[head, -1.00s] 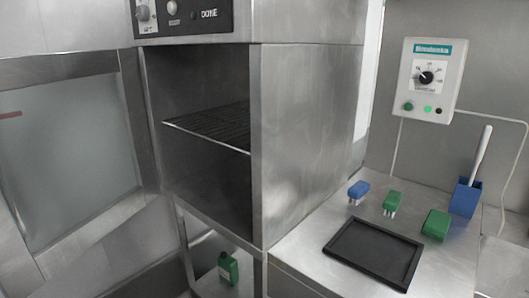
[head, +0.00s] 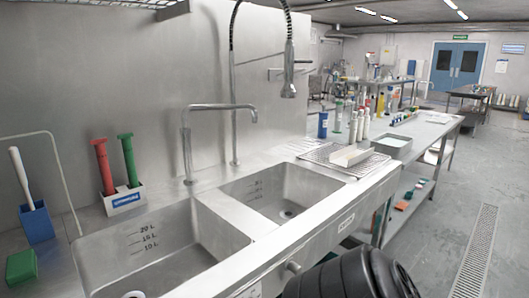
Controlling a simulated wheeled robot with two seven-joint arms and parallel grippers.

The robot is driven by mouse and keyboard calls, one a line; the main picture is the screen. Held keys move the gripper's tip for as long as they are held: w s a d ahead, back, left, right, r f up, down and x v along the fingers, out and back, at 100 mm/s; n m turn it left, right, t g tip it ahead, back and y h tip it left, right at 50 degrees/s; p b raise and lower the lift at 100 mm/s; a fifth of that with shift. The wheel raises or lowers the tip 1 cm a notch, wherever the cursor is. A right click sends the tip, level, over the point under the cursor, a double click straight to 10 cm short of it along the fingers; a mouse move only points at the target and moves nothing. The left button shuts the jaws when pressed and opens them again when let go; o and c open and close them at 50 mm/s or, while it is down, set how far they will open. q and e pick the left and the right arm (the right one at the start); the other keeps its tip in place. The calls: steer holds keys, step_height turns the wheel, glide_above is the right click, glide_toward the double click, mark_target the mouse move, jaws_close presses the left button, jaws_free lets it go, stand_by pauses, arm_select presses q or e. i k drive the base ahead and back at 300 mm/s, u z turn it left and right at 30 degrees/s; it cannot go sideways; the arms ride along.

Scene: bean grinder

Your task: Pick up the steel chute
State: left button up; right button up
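A pale, channel-shaped piece (head: 350,156), which looks like the steel chute, lies on a wire rack (head: 322,159) on the drainboard right of the sinks. It is small and far off in the head view, so its exact shape is hard to tell. It appears to lie flat, with nothing touching it from above. Neither of my grippers is in view.
Two sink basins (head: 160,250) with a tall faucet (head: 188,140) and hanging spray head (head: 289,88) lie nearer. A grey tray (head: 391,146) and several bottles stand beyond the rack. A black rounded object (head: 345,276) fills the bottom edge. Floor at right (head: 460,200) is clear.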

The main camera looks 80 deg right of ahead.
mark_target(346, 157)
steer(key=z, duration=2.6)
steer(key=k, duration=1.2)
steer(key=z, duration=0.6)
steer(key=i, duration=0.85)
steer(key=z, duration=0.55)
steer(key=i, duration=1.1)
steer(key=u, duration=1.2)
steer(key=i, duration=0.4)
steer(key=u, duration=0.25)
